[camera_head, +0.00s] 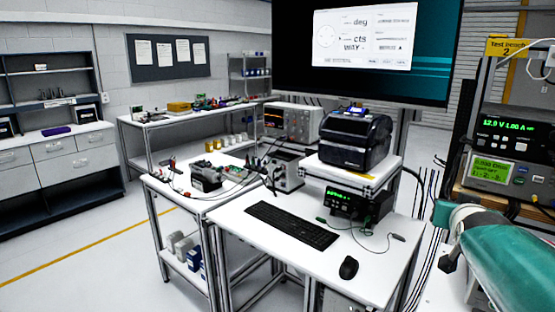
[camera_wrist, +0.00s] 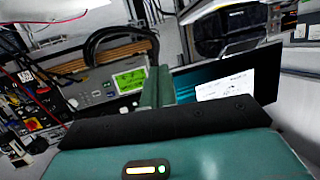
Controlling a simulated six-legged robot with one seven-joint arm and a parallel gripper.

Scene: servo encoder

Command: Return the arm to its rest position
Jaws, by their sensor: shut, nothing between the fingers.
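My teal and white arm (camera_head: 505,250) reaches in from the lower right corner of the head view, beside the test bench. My gripper (camera_wrist: 158,82) shows in the wrist view as a narrow teal piece rising from the dark edge of the teal housing. Its fingers are together with nothing between them. The wrist view is tilted. Behind the gripper are a lit green instrument display (camera_wrist: 131,80) on the left and the large monitor (camera_wrist: 225,84) on the right. Neither appears to be touched by the gripper.
The test bench with a power supply (camera_head: 515,135) stands close by my arm at the right. A white desk (camera_head: 290,262) holds a keyboard (camera_head: 291,224), a mouse (camera_head: 348,267) and a black boxy device (camera_head: 356,140). Open floor (camera_head: 100,262) lies at the left.

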